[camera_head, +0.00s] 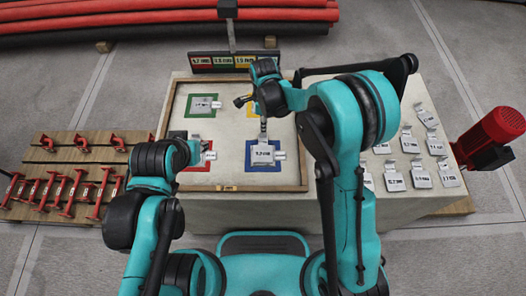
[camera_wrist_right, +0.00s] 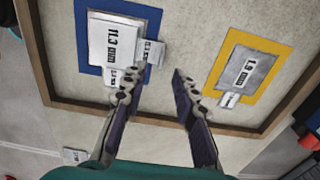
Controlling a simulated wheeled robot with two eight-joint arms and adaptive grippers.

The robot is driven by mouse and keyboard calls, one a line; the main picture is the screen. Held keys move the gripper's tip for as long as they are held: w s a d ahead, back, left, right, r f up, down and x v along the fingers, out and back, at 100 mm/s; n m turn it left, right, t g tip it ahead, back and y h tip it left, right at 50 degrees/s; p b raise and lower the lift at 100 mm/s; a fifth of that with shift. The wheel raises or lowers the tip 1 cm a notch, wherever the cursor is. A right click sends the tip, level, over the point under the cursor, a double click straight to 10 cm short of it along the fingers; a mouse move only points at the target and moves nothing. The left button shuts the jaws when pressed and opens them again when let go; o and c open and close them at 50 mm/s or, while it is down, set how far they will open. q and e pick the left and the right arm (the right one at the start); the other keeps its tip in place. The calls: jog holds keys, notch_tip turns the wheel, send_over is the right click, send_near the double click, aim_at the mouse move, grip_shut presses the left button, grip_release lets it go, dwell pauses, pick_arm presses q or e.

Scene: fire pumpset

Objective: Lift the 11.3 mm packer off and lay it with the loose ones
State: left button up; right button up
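The 11.3 mm packer (camera_wrist_right: 112,42), a pale plate with a printed label, lies on the blue-bordered square (camera_wrist_right: 86,68) in the right wrist view. A small upright label tab (camera_wrist_right: 150,52) stands at its side. In the head view the packer (camera_head: 262,154) is on the near blue square. My right gripper (camera_wrist_right: 154,74) is open and empty, its left fingertip close beside the packer's tab; contact cannot be told. In the head view my right gripper (camera_head: 250,99) is over the tray. Loose packers (camera_head: 420,180) lie on the table's right side. My left arm's end is by the red square; its fingers are unclear.
A wooden-framed tray (camera_head: 231,188) also has a green square, a red square and a yellow square (camera_wrist_right: 215,65) holding a 1.9 mm packer (camera_wrist_right: 246,72). A label sign (camera_head: 222,62) stands behind. A red motor (camera_head: 490,138) is right; red fittings (camera_head: 62,190) are left.

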aim_at(263, 148)
notch_tip(263, 148, down, 5)
jog(key=b, duration=0.2)
jog(key=shift+w+a+f+b, duration=0.1)
jog(key=shift+a+f+b, duration=0.1)
jog(key=shift+b, duration=0.15)
grip_shut()
jog(key=shift+r, duration=0.15)
